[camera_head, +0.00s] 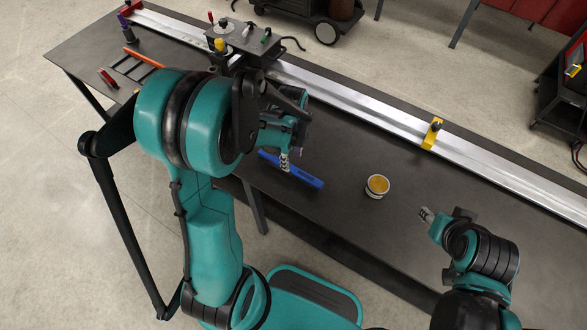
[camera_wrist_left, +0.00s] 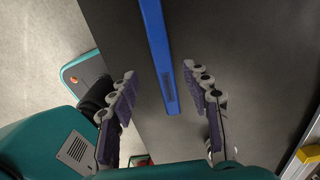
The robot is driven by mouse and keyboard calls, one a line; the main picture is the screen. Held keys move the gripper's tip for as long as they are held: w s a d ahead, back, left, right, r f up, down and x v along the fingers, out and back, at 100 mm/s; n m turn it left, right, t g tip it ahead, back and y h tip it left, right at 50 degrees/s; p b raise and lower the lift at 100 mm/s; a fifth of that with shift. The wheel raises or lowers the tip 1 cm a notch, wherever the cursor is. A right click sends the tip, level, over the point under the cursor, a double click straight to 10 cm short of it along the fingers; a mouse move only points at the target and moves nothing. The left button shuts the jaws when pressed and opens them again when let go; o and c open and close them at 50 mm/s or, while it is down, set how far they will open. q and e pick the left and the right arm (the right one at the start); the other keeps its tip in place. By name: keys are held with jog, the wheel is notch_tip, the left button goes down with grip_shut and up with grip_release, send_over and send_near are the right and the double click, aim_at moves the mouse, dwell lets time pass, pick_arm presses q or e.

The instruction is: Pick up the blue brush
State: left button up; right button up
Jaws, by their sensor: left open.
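The blue brush (camera_head: 303,176) lies flat on the dark table (camera_head: 335,205), near its front edge. It shows as a long blue bar in the left wrist view (camera_wrist_left: 154,35). My left gripper (camera_head: 285,160) is above the brush and partly covers it. In the left wrist view, its two purple-padded fingers (camera_wrist_left: 160,78) are spread apart, with the brush's near end between them and nothing gripped. My right gripper (camera_head: 426,215) is over the table to the right, away from the brush; its fingers are too small to read.
A small white tub with yellow contents (camera_head: 377,186) stands right of the brush. A metal rail (camera_head: 340,97) with a yellow clamp (camera_head: 431,133) runs along the table's back. Orange-handled and red tools lie at the far left. Bare table surrounds the tub.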

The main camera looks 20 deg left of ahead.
aim_at(293, 169)
pick_arm(q)
notch_tip(293, 169, down, 2)
jog(key=shift+w+f+b, duration=0.1)
jog(key=shift+f+b, duration=0.15)
jog(key=shift+b, duration=0.2)
notch_tip(293, 169, down, 4)
jog(key=shift+d+f+b, duration=0.15)
jog(key=shift+f+b, duration=0.05)
jog(key=shift+b, duration=1.05)
jog(key=shift+w+f, duration=0.1)
jog(key=shift+f, duration=0.3)
jog(key=shift+r, duration=0.15)
jog(key=shift+c, duration=1)
grip_shut()
